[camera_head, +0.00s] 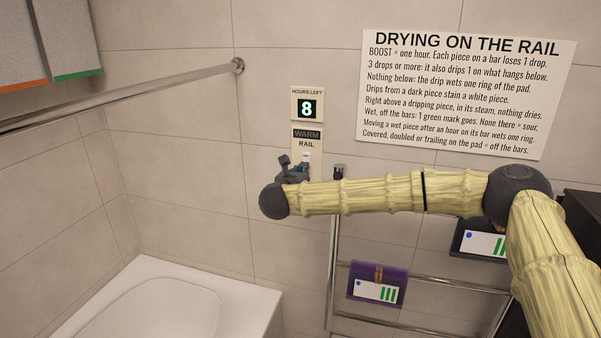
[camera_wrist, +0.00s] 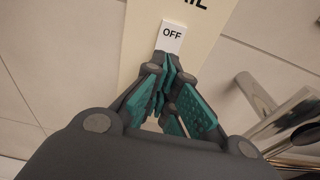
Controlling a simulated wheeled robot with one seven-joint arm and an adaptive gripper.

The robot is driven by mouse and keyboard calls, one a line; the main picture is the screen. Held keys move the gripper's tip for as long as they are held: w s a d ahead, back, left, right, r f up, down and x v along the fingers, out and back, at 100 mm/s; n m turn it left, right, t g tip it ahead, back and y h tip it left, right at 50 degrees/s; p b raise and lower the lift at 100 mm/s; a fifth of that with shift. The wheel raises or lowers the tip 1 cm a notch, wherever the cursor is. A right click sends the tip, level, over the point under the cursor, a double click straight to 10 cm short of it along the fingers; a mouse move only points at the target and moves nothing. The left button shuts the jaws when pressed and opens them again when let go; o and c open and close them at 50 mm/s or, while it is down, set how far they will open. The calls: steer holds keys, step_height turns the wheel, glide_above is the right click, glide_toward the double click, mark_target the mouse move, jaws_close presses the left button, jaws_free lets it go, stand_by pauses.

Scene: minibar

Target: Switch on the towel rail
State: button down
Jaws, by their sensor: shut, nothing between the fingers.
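The towel rail's switch plate (camera_head: 307,136) is on the tiled wall, with a dark WARM label above the word RAIL. A white switch tab marked OFF (camera_wrist: 171,37) shows in the wrist view, just past my fingertips. My gripper (camera_head: 291,169) is in front of the lower part of the plate. Its teal-padded fingers (camera_wrist: 168,95) are shut with nothing between them. I cannot tell whether the fingertips touch the tab. The chrome towel rail (camera_head: 333,250) stands to the right of the plate, partly behind my arm.
An HOURS LEFT display (camera_head: 307,104) reads 8 above the plate. A purple piece (camera_head: 378,276) and a dark piece (camera_head: 468,243), both tagged, hang on the rail. A text sign (camera_head: 465,90) is on the wall. A white tub (camera_head: 175,300) and a chrome bar (camera_head: 140,90) are left.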

steer(key=shift+f+b, duration=0.15)
steer(key=shift+b, duration=0.25)
steer(key=shift+w+t+b, duration=0.25)
steer(key=shift+t+b, duration=0.05)
steer(key=shift+b, duration=0.5)
steer(key=f+b+v, duration=0.2)
steer(key=b+v, duration=0.3)
steer(key=v, duration=0.8)
steer(key=shift+s+a+f, duration=0.15)
steer(key=shift+s+f, duration=0.2)
steer(key=shift+s, duration=0.05)
steer(key=shift+f, duration=0.1)
